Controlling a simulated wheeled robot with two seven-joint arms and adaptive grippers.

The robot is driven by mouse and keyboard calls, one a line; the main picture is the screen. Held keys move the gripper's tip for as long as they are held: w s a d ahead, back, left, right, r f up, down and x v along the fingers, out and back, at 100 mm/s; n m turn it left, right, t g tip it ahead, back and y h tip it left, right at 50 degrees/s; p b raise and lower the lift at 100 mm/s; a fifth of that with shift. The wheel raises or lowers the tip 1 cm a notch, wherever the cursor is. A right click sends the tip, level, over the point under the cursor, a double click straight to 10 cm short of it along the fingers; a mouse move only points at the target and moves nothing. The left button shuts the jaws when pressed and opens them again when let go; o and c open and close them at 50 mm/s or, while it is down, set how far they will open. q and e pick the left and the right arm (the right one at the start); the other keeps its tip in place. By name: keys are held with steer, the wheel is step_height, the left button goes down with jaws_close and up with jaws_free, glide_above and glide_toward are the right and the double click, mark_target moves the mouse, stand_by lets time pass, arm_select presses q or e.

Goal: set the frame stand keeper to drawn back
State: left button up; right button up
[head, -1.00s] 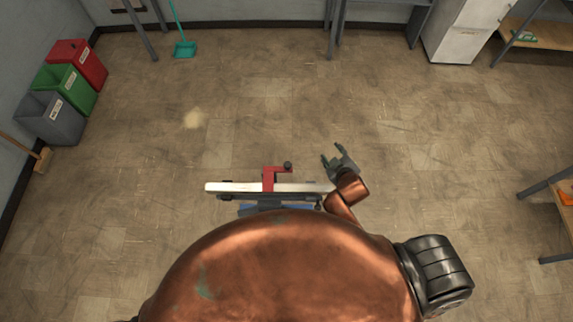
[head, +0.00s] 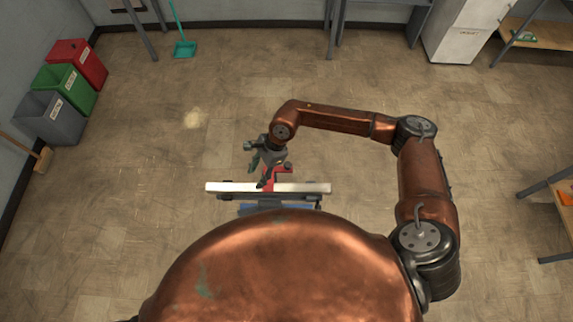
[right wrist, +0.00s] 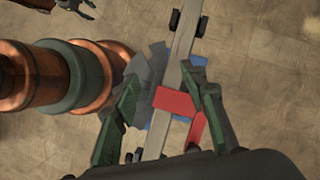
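The red keeper (head: 285,171) sits across the pale bar of the frame stand (head: 310,187), just in front of my body. My right gripper (head: 256,165) is over the bar at the keeper, partly hiding it. In the right wrist view, the open right gripper (right wrist: 165,112) has one green-padded finger on each side of the red keeper (right wrist: 174,102). There is a gap on the left; contact on the right I cannot tell. My left gripper (right wrist: 80,8) shows at that view's top left, fingers apart, partly cut off. It is hidden in the head view.
Blue parts (head: 250,208) lie under the bar. The floor around the stand is clear. Grey, green and red bins (head: 65,90) stand at the left wall. A bench (head: 550,190) is at the right, and a white cabinet (head: 465,30) at the back right.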

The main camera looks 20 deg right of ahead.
mark_target(287, 165)
steer(key=w+d+h, duration=0.1)
steer(key=d, duration=0.3)
steer(key=w+d+n+h, duration=0.1)
steer(key=w+d+h, duration=0.1)
steer(key=d, duration=0.1)
steer(key=w+d+t+h, duration=0.1)
steer(key=d, duration=0.3)
steer(key=shift+w+d+f+h, duration=0.3)
steer(key=shift+w+f+h, duration=0.1)
steer(key=f, duration=0.4)
steer(key=f+p, duration=0.1)
steer(key=f, duration=0.1)
steer(key=shift+d+f, duration=0.2)
steer(key=shift+d, duration=0.05)
steer(key=shift+f, duration=0.65)
steer(key=shift+c, duration=0.6)
steer(key=shift+w, duration=0.1)
jaws_close()
